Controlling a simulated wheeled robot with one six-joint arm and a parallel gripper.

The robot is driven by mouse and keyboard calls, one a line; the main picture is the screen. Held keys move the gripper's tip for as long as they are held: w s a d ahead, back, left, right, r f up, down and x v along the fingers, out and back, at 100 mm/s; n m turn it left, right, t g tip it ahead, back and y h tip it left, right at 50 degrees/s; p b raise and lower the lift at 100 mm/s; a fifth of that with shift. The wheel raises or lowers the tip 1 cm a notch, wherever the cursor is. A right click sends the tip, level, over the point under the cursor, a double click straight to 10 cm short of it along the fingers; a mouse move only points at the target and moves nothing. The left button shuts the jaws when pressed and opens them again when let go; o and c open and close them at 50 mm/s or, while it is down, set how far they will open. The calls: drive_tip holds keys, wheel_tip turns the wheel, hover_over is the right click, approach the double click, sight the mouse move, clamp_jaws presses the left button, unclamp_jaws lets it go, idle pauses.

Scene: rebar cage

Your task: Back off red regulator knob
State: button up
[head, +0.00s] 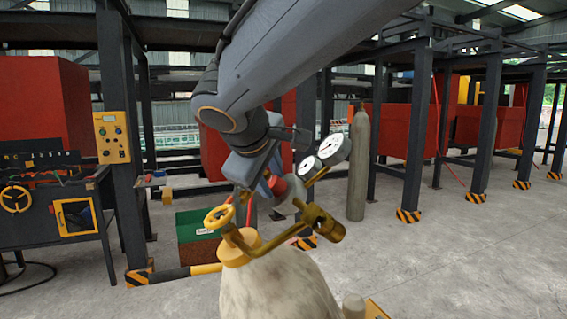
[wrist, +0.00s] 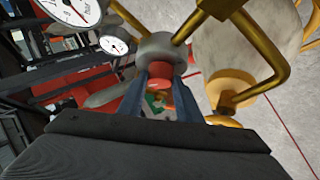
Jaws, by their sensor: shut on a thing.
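In the wrist view the red knob (wrist: 159,72) shows between the two blue fingers, just below the grey round body (wrist: 160,48). My gripper (head: 268,188) reaches it from above left, and its fingers (wrist: 167,90) are shut on the knob's sides. The two gauges (head: 332,147) face the head camera. Brass pipework (head: 320,222) joins the regulator to the pale cylinder (head: 280,285) below. The fingers partly hide the knob.
A grey-green gas cylinder (head: 357,165) stands behind to the right. A workbench (head: 60,212) is at the left. Concrete floor (head: 460,255) is open at the right.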

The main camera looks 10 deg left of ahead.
drive_tip(key=n+g+p, duration=0.1)
drive_tip(key=p, duration=0.2)
drive_tip(key=r+n+g+p, duration=0.1)
drive_tip(key=p, duration=0.3)
drive_tip(key=shift+w+d+n+y, duration=0.1)
drive_tip(key=shift+d+n+y, duration=0.05)
drive_tip(key=shift+n+y, duration=0.2)
drive_tip(key=p, duration=0.1)
drive_tip(key=n+g+p, duration=0.1)
drive_tip(key=p, duration=0.1)
drive_tip(key=shift+w+f+n+g, duration=0.1)
drive_tip(key=shift+w+n+g, duration=0.1)
drive_tip(key=shift+n+g, duration=0.1)
drive_tip(key=n+g, duration=0.1)
drive_tip(key=n+g+p, duration=0.1)
drive_tip(key=shift+w+n, duration=0.3)
drive_tip(key=shift+n, duration=0.05)
drive_tip(key=n+g, duration=0.1)
drive_tip(key=n+g+h, duration=0.1)
drive_tip(key=n+g, duration=0.1)
drive_tip(key=shift+w+a+h, duration=0.2)
drive_tip(key=shift+w+h, duration=0.05)
drive_tip(key=shift+n, duration=0.3)
drive_tip(key=o, duration=1)
drive_tip(key=shift+o, duration=0.2)
